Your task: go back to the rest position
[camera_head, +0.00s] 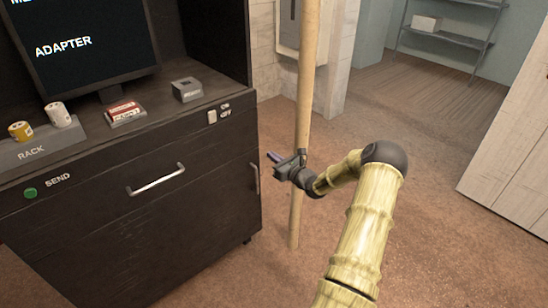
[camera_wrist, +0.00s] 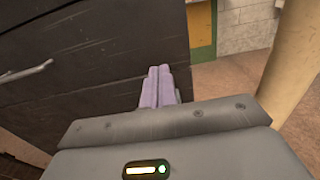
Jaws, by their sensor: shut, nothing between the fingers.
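My gripper (camera_head: 275,157) is at the end of my bamboo-like arm, in the middle of the head view. It is raised above the floor, near the right side of the dark bench (camera_head: 190,220). Its purple fingers (camera_wrist: 158,87) show in the wrist view, side by side and closed together with nothing between them. The fingers point toward the bench's side and the floor behind it. A tan pole (camera_head: 306,80) stands right by the gripper in the head view. Whether they touch, I cannot tell.
The bench holds a monitor (camera_head: 85,50), a rack (camera_head: 35,150) with two rolls, a red-and-white box (camera_head: 124,113), a grey box (camera_head: 186,90) and a switch (camera_head: 212,116). A drawer handle (camera_head: 156,181) and green button (camera_head: 30,193) are on its front. Open floor (camera_head: 440,220) lies right.

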